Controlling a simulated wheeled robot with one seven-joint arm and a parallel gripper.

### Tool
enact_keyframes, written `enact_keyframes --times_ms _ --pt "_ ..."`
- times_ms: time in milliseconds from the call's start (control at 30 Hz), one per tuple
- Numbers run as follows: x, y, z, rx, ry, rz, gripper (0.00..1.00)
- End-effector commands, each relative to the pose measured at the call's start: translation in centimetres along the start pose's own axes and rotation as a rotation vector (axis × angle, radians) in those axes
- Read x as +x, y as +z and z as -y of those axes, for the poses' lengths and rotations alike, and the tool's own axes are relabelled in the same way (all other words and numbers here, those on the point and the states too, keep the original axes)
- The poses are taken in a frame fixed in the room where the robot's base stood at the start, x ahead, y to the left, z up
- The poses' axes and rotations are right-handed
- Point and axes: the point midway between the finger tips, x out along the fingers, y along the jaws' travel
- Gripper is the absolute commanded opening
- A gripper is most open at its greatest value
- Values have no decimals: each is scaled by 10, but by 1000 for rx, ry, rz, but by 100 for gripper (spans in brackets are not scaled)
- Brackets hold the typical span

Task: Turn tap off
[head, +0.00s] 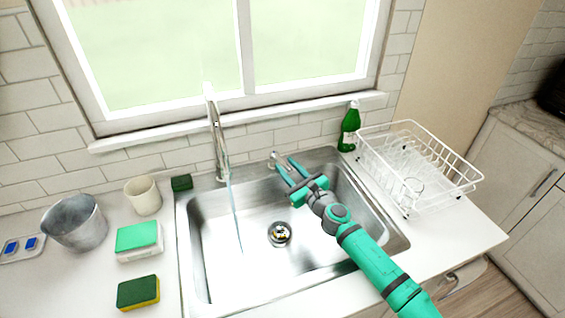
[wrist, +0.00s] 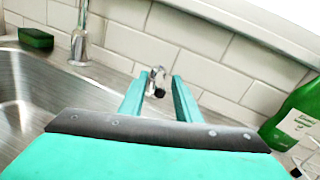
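The tap spout (head: 217,130) rises behind the steel sink, and a thin stream of water (head: 236,215) falls from it into the basin. The tap handle (head: 277,161) is a small chrome lever at the back rim of the sink, right of the spout. In the wrist view the handle (wrist: 156,80) shows beyond and between my fingertips. My gripper (head: 288,167) is open, with its two teal fingers pointing at the handle. In the wrist view the fingers (wrist: 158,92) are apart with nothing held. I cannot tell whether either finger touches the handle.
A green bottle (head: 349,127) and a white dish rack (head: 418,170) stand right of the sink. A dark green sponge (head: 181,183) lies left of the spout. A metal bucket (head: 74,222), a cup (head: 142,195) and more sponges (head: 138,292) are on the left counter.

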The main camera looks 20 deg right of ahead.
Motion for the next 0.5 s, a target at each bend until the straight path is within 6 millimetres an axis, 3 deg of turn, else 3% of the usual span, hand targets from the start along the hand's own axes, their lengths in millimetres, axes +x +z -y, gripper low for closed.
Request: enact_keyframes --times_ms 200,500 --pt "24 0 -1 0 1 -1 30" --pt "32 0 0 0 0 0 30"
